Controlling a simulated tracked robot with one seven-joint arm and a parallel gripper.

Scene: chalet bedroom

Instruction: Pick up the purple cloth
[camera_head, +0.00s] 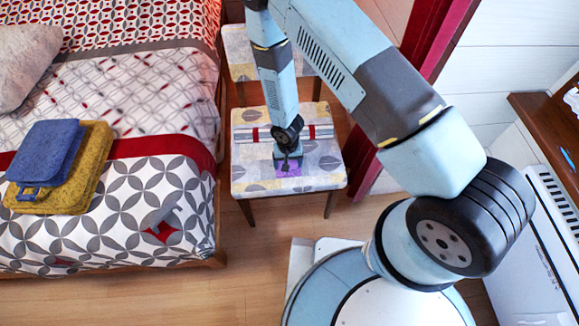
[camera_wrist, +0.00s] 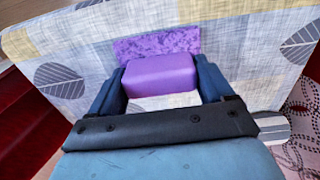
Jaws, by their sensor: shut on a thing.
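The purple cloth (camera_head: 288,171) is on the patterned seat of a chair (camera_head: 250,182), under my gripper (camera_head: 287,162). In the wrist view the cloth (camera_wrist: 155,45) shows a flat, mottled purple part beyond the fingertips. A smooth, thick, block-like purple part (camera_wrist: 160,76) sits between my two dark fingers. I cannot tell how the two purple parts join. My gripper (camera_wrist: 161,72) points down and is shut on the smooth part, close to the seat. In the head view the gripper hides much of the cloth.
A bed (camera_head: 110,150) stands left of the chair, with folded blue (camera_head: 45,150) and yellow (camera_head: 95,150) cloths on it. A second patterned seat (camera_head: 238,50) is behind. A red post (camera_head: 365,165) and a white heater (camera_head: 530,250) are to the right. Bare wood floor (camera_head: 240,270) lies in front.

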